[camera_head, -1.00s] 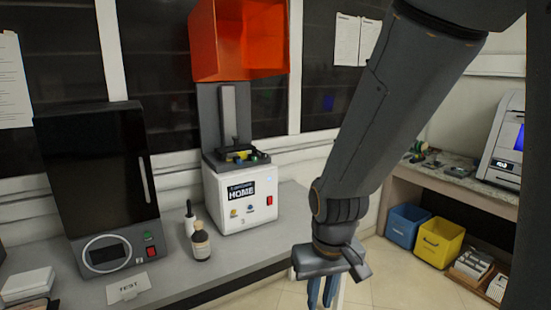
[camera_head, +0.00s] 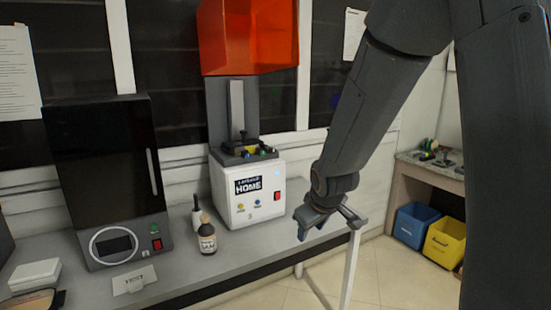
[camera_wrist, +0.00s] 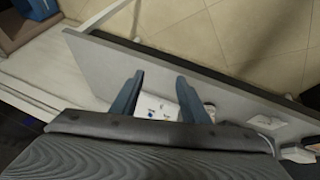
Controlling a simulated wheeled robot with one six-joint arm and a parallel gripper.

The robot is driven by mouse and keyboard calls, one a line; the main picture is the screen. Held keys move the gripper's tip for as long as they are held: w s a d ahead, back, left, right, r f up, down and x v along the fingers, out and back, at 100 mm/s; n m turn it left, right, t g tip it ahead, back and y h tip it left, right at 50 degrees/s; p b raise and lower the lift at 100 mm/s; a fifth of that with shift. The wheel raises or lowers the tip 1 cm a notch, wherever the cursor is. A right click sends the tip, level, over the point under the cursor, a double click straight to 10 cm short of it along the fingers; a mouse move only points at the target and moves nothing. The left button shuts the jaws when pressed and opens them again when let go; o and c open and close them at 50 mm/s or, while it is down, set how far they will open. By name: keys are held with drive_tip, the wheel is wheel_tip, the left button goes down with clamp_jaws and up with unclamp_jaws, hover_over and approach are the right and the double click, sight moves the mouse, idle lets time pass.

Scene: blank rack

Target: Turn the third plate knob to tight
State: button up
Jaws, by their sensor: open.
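The white machine (camera_head: 247,205) with a "HOME" screen stands on the grey bench under a raised orange hood (camera_head: 248,38). On its dark top deck are small yellow, blue and green knob-like parts (camera_head: 248,153). They are too small to tell which is the third plate knob or how it is turned. My gripper (camera_head: 325,220) is right of the machine and apart from it, near the bench's edge. In the wrist view, my gripper's two blue fingers (camera_wrist: 159,80) are spread with nothing between the tips. The white machine (camera_wrist: 155,106) shows partly behind them.
A black-doored unit (camera_head: 108,180) is farther left, with a label card (camera_head: 133,282) in front. Blue (camera_head: 413,226) and yellow (camera_head: 445,240) bins are at right. Floor is clear before the bench.

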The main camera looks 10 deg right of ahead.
drive_tip(key=w+d+r+n+t+y+b, duration=0.15)
drive_tip(key=w+n+t, duration=0.25)
drive_tip(key=w, duration=0.8)
drive_tip(key=w+r+n+t+b, duration=0.2)
drive_tip(key=w+r+n+t, duration=0.15)
drive_tip(key=w, duration=0.85)
drive_tip(key=n+t+y+b, duration=0.25)
drive_tip(key=n+y, duration=0.25)
drive_tip(key=n, duration=0.4)
approach(274, 151)
drive_tip(key=p, duration=0.1)
drive_tip(key=shift+m+t+h, duration=0.25)
drive_tip(key=shift+m+t, duration=0.1)
drive_tip(key=shift+t, duration=0.05)
drive_tip(key=x, duration=0.2)
drive_tip(key=p+x, duration=0.1)
drive_tip(key=x, duration=0.4)
drive_tip(key=shift+w+a+f+p, duration=0.3)
drive_tip(key=shift+a, duration=0.1)
drive_tip(key=c, duration=1)
